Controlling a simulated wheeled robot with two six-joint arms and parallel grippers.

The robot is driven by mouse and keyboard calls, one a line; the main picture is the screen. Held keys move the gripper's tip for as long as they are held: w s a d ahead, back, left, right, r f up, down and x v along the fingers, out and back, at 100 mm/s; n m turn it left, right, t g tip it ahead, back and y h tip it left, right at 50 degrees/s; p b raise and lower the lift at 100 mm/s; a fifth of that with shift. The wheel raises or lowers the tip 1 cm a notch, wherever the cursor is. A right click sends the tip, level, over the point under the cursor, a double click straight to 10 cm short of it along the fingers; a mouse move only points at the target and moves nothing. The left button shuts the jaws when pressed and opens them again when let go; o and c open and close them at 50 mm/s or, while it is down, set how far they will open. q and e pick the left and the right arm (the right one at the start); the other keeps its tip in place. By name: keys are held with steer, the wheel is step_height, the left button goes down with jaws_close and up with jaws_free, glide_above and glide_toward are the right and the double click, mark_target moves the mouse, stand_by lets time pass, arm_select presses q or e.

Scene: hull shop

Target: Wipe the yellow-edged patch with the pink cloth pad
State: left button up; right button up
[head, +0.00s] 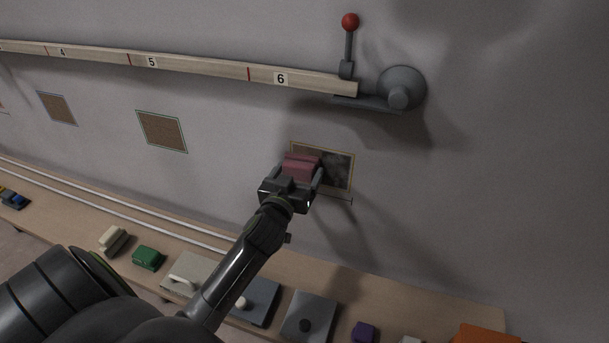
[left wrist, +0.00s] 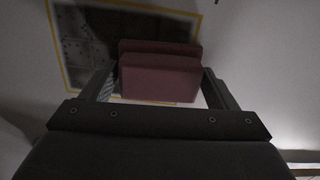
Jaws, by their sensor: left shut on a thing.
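The yellow-edged patch (head: 338,168) is a dark, smudged rectangle on the grey wall, with a thin yellow border. In the left wrist view the patch (left wrist: 85,48) fills the upper left. My left gripper (head: 300,177) is shut on the pink cloth pad (head: 301,166). The pad covers the left part of the patch in the head view. In the left wrist view the pad (left wrist: 160,75) sits between the two fingers and overlaps the patch's lower right edge. I cannot tell whether it touches the wall. My right gripper is not in view.
A numbered rail (head: 200,66) with a red-knobbed lever (head: 349,22) runs above. Two brown patches (head: 162,131) are left on the wall. The shelf below holds a green block (head: 148,257), grey plates (head: 308,317), a purple block (head: 363,332) and an orange thing (head: 486,335).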

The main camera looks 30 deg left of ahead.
mark_target(286, 166)
arm_select(q)
steer(key=shift+s+a, duration=0.2)
steer(key=shift+a, duration=0.5)
steer(key=shift+s+a, duration=0.15)
steer(key=shift+a, duration=0.55)
steer(key=shift+r+p, duration=0.65)
steer(key=shift+r, duration=0.35)
steer(key=shift+w+d, duration=0.2)
steer(key=shift+d, duration=0.55)
steer(key=shift+w+d, duration=0.2)
steer(key=shift+d, duration=0.5)
steer(key=shift+w+d+f, duration=0.1)
steer(key=shift+w+d, duration=0.1)
steer(key=shift+d, duration=0.55)
steer(key=shift+w+d+r, duration=0.1)
steer(key=shift+w+d, duration=0.05)
steer(key=shift+d, duration=0.65)
steer(key=shift+w+d+f, duration=0.1)
steer(key=shift+w+d, duration=0.1)
steer(key=shift+d, duration=0.55)
steer(key=shift+w+d+b, duration=0.1)
steer(key=shift+w+d, duration=0.2)
steer(key=shift+d, duration=0.85)
steer(key=shift+w+d+b, duration=0.1)
steer(key=shift+w+d, duration=0.15)
steer(key=shift+d, duration=0.95)
steer(key=shift+w+d+b, duration=0.1)
steer(key=shift+w+d, duration=0.2)
steer(key=shift+d, duration=0.85)
